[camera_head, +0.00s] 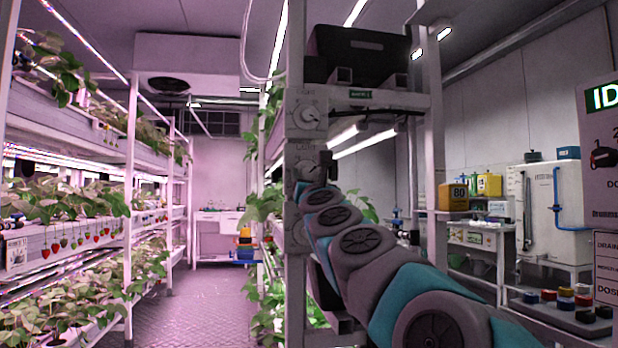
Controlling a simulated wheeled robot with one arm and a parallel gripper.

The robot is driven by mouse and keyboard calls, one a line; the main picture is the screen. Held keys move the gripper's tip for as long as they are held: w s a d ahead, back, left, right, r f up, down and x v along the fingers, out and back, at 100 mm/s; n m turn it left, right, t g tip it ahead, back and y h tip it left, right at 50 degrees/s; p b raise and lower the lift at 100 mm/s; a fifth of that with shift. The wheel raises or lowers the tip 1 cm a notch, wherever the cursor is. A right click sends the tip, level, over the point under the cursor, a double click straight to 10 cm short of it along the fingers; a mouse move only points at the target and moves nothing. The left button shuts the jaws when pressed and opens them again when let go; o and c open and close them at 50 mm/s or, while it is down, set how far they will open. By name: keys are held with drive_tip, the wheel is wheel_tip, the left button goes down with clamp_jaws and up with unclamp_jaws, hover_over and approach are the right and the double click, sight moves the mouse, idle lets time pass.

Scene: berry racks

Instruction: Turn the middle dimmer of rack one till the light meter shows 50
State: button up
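A white rack post in the middle carries an upper dimmer (307,116) with a round knob, and a second dimmer (305,167) below it, which looks like the middle one. My arm reaches up from the lower right to this second dimmer. My gripper (325,166) is small and dark, right at its knob and partly covering it. I cannot tell whether the fingers touch or hold the knob. A yellow box (453,197) reading 80 sits on a small shelf to the right; it looks like the light meter. The lower part of the post is partly hidden by my arm.
Strawberry racks (132,210) line the left side, with a clear aisle floor (208,290) beside them. A dark crate (358,55) sits on top of the middle rack. A white tank (556,210) and a bench with coloured caps stand at the right.

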clamp_jaws()
idle(0.3)
